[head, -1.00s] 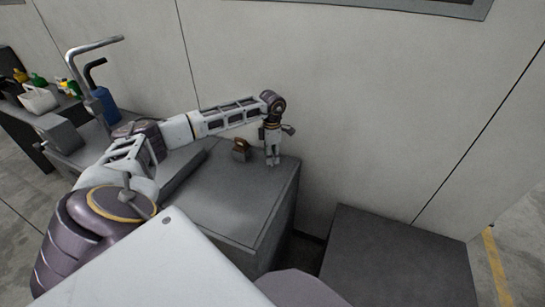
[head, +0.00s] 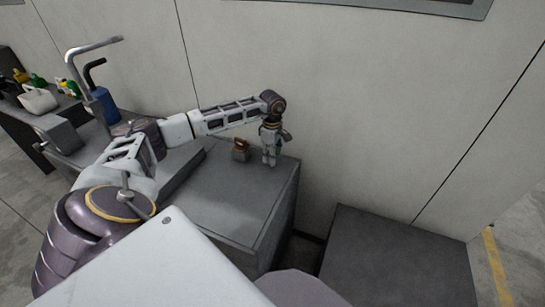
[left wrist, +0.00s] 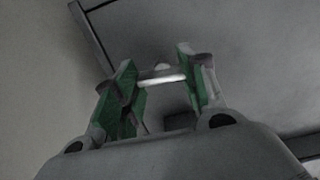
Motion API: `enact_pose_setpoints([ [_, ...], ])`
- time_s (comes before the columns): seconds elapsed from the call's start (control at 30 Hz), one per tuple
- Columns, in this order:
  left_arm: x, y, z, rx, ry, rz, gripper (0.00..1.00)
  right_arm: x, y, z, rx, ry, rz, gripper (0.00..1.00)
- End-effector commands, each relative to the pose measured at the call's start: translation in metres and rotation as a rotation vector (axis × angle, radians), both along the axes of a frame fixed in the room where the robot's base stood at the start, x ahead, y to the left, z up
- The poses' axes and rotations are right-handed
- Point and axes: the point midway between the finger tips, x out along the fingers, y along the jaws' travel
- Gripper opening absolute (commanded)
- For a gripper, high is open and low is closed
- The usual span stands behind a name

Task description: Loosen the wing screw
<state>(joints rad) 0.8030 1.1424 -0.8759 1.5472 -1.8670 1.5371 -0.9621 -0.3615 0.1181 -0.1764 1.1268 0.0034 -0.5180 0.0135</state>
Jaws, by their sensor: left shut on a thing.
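My left gripper (head: 270,161) points down at the far right corner of the grey bench, near the wall. In the left wrist view its green-padded fingers (left wrist: 160,90) are shut on a small pale metal piece (left wrist: 161,76), which spans between them and looks like the wing screw. Its wings and shaft are not clear there. In the head view the fingers cover this piece. My right gripper is not in view.
A small brown block-like object (head: 240,149) stands on the grey bench (head: 225,205), just left of the gripper. A blue bottle (head: 106,105) and a bent metal pipe (head: 82,62) stand further left. A lower dark box (head: 395,260) is at the right.

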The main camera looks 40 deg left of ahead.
Motion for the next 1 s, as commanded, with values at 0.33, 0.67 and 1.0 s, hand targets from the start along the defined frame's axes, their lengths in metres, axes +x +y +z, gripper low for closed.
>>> enact_pose_setpoints([
  [0.33, -0.002, -0.005, 0.022, -0.008, 0.008, -0.006, 0.29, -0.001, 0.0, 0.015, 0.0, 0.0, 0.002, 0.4],
  [0.67, -0.001, -0.002, 0.043, -0.004, 0.004, -0.001, 0.29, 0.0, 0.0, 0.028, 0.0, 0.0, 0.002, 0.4],
  [1.0, -0.001, -0.001, 0.063, -0.003, 0.003, 0.0, 0.29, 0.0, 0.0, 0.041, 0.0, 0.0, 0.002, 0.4],
])
